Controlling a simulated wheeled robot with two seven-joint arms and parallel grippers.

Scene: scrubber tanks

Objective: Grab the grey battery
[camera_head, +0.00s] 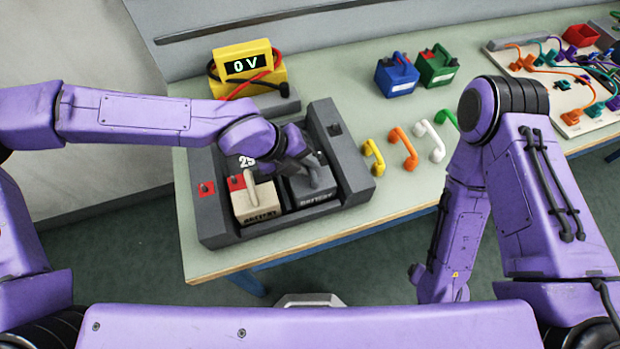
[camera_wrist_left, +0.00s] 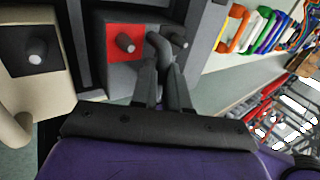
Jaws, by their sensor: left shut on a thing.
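The grey battery (camera_head: 312,190) sits in the right slot of a dark grey holder (camera_head: 355,172), beside a beige battery (camera_head: 256,205) in the left slot. My left gripper (camera_head: 318,178) is over the grey battery and shut on its handle. The left wrist view shows the fingers (camera_wrist_left: 165,85) around the curved grey handle (camera_wrist_left: 160,48), near a red terminal patch (camera_wrist_left: 115,38). Part of the grey battery is hidden by my left arm in the head view. My right arm hangs at the right, and its gripper is not clearly visible.
A yellow meter (camera_head: 248,68) reading 0 V stands behind the holder. Yellow, orange, white and green handles (camera_head: 403,148) lie right of it. Blue (camera_head: 397,76) and green (camera_head: 437,66) batteries stand at the back. A cable board (camera_head: 560,85) is at the far right.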

